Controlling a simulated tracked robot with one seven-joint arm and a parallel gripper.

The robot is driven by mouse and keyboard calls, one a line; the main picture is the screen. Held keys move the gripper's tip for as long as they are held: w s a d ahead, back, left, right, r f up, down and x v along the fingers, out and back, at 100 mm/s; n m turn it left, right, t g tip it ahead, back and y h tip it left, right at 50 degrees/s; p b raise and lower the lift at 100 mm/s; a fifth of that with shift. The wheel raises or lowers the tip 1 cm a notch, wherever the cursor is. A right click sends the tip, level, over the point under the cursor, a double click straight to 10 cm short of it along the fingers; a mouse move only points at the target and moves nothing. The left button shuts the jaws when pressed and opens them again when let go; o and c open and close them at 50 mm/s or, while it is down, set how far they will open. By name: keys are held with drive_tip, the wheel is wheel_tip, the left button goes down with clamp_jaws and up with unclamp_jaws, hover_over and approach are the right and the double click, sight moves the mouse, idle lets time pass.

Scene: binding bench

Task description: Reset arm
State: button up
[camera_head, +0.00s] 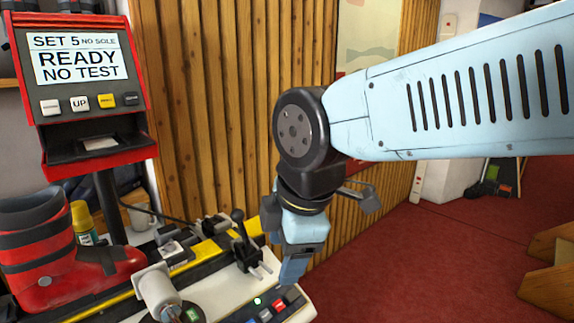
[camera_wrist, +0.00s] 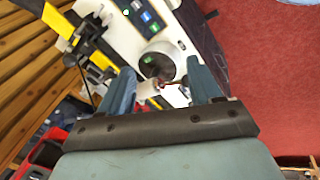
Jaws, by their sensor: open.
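My gripper (camera_head: 290,262) hangs pointing down at the end of my light blue arm, beside the right end of the binding bench (camera_head: 215,292). In the wrist view my gripper (camera_wrist: 160,88) shows two blue fingers spread apart with nothing held between them.
A red and black ski boot (camera_head: 70,268) stands on the bench at the left. A red display machine (camera_head: 85,80) reads "READY NO TEST". A black lever (camera_head: 243,240) rises beside my gripper. A wood-slat wall (camera_head: 210,100) is behind; red carpet (camera_head: 420,270) lies open at right.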

drive_tip(key=w+d+r+m+t+h, duration=0.1)
drive_tip(key=w+d+m, duration=0.1)
drive_tip(key=d+m, duration=0.8)
drive_tip(key=w+d+m+t+h, duration=0.1)
drive_tip(key=w+d+m, duration=0.1)
drive_tip(key=d+m, duration=0.9)
drive_tip(key=d, duration=0.2)
drive_tip(key=shift+w+d+r+t, duration=0.25)
drive_tip(key=shift+d+r+t, duration=0.1)
drive_tip(key=shift+r+t, duration=0.05)
